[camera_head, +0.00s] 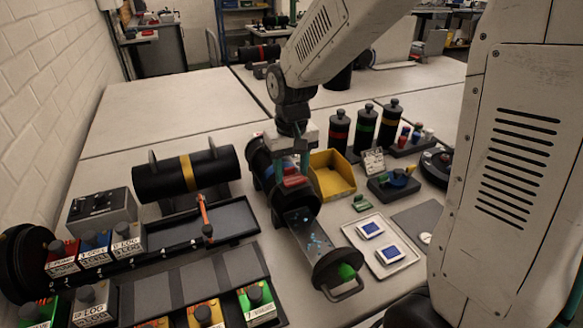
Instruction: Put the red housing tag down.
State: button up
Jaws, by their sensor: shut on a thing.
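The red housing tag (292,180) shows as a small red piece at the fingertips of my gripper (292,171). My gripper is shut on it, pointing down above the open black cylinder (283,200) in the middle of the table. The fingers hide part of the tag, and I cannot tell whether it touches the cylinder. A clear panel with blue specks (312,235) extends from the cylinder's near end toward a round black end cap (338,272) with a handle and a green spot.
A yellow bin (335,183) stands just right of my gripper. A black cylinder with a yellow band (160,174) lies at left. Several labelled blocks sit front left. A pale tray (400,262) with two blue-and-white pieces is at right.

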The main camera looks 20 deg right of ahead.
aim_at(291, 176)
jog(key=shift+f, duration=0.15)
jog(key=o, duration=0.9)
jog(key=shift+o, duration=0.2)
notch_tip(291, 176, up, 12)
jog(key=f, duration=0.1)
jog(key=s+d+t, duration=0.1)
jog(key=s+d, duration=0.2)
jog(key=s, duration=2)
jog(key=shift+s+r, duration=0.4)
jog(key=shift+r, duration=0.05)
